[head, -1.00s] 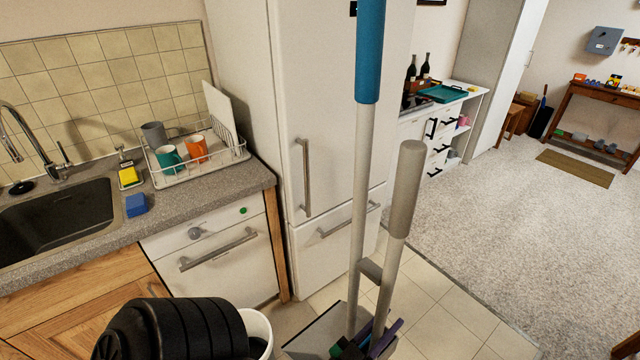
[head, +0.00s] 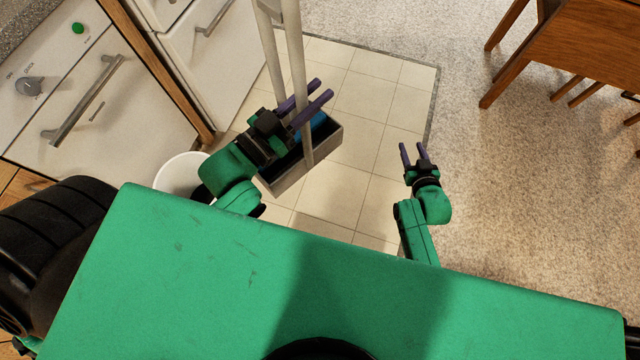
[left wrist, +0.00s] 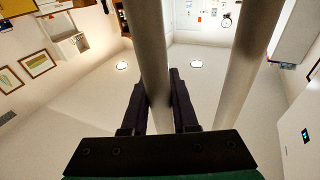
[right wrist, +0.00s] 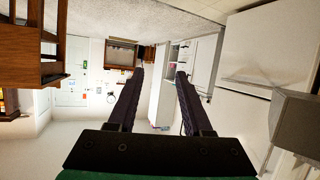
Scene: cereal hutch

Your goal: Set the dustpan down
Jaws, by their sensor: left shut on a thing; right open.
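The dustpan (head: 285,181) is a grey open box on a long pale handle, over the tiled floor in the middle of the head view. I cannot tell whether its base touches the floor. My left gripper (head: 323,88) is shut on the dustpan handle (head: 296,65), which stands between its fingers in the left wrist view (left wrist: 148,45). A second pale pole, the broom's (head: 268,50), runs beside the handle, outside the fingers. Something blue (head: 310,130) shows inside the pan. My right gripper (head: 412,148) is open and empty, right of the dustpan.
A white bin (head: 180,174) stands left of the dustpan, close to my left arm. White cabinet fronts (head: 100,110) line the left. A wooden chair or table (head: 570,45) stands at upper right. Tiles (head: 368,150) between the grippers and carpet to the right are clear.

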